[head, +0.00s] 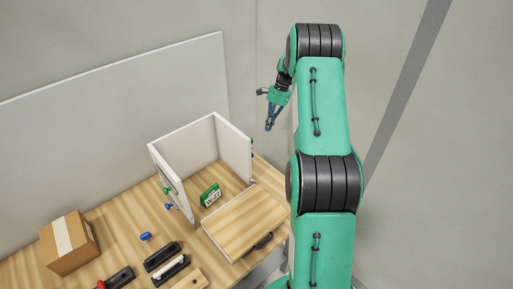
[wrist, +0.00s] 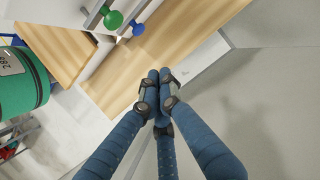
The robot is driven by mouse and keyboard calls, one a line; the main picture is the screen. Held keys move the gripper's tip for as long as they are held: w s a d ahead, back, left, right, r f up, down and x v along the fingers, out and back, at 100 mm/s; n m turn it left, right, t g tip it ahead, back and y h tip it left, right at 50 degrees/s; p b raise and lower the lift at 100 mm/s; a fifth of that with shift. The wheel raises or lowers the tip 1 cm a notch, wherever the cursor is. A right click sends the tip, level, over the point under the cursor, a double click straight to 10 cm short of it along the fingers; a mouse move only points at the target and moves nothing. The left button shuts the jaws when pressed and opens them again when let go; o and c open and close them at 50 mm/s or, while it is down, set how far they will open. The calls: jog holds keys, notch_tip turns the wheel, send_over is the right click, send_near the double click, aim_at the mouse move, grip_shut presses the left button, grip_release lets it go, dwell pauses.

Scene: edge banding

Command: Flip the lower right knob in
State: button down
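A green knob (head: 166,190) and a blue knob (head: 169,206) stick out from the outer left face of a white open-topped enclosure (head: 215,138); the blue one is lower. I cannot tell for sure which is the lower right knob. My gripper (head: 269,127) hangs in the air right of and above the enclosure, apart from both knobs. In the wrist view its blue fingers (wrist: 159,78) meet at the tips, with nothing visible between them.
A wooden panel with a dark handle (head: 258,243) lies before the enclosure. A green device (head: 210,195) stands inside. A cardboard box (head: 69,244), dark tools (head: 163,256) and a small blue object (head: 145,237) are on the wooden table. Air around my gripper is clear.

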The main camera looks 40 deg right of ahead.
jog(key=shift+f, duration=0.1)
jog(key=a+f+p, duration=0.1)
jog(key=a+f, duration=0.6)
jog(key=f, duration=0.2)
jog(key=shift+a, duration=0.3)
dwell(0.4)
jog(key=shift+w+f, duration=0.1)
jog(key=shift+f, duration=0.05)
jog(key=shift+a, duration=1.15)
